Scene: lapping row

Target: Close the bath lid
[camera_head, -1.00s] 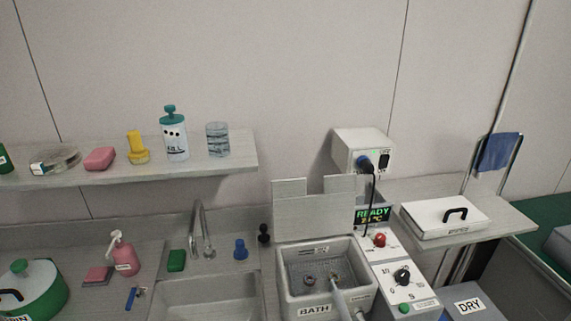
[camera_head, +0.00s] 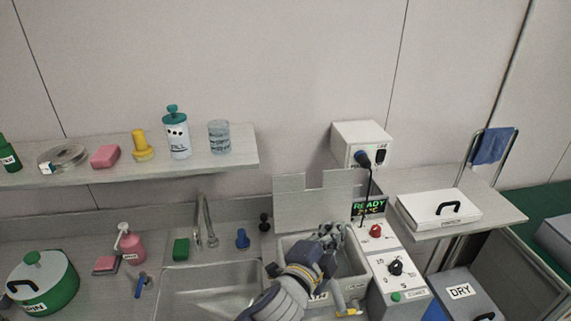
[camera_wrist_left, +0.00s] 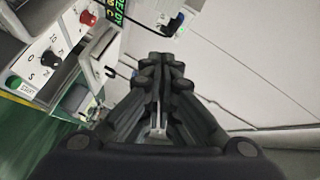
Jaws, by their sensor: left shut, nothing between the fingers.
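The bath lid (camera_head: 300,208) is a pale grey panel with a notch in its top edge. It stands raised along the back of the open bath in the head view. The bath (camera_head: 358,268) is a grey box at the right of the sink; my arm hides much of its inside and front label. My left gripper (camera_head: 332,232) is over the bath, in front of the lid's lower right part. Its fingers are shut and empty, as they also show in the left wrist view (camera_wrist_left: 162,68). I cannot tell whether they touch the lid. My right gripper is out of view.
A control panel (camera_head: 385,262) with red and black knobs and a READY display (camera_head: 369,207) adjoins the bath's right side. A cord hangs from the white wall box (camera_head: 358,142) behind it. A white case (camera_head: 438,211) lies further right. The sink (camera_head: 205,292) is left.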

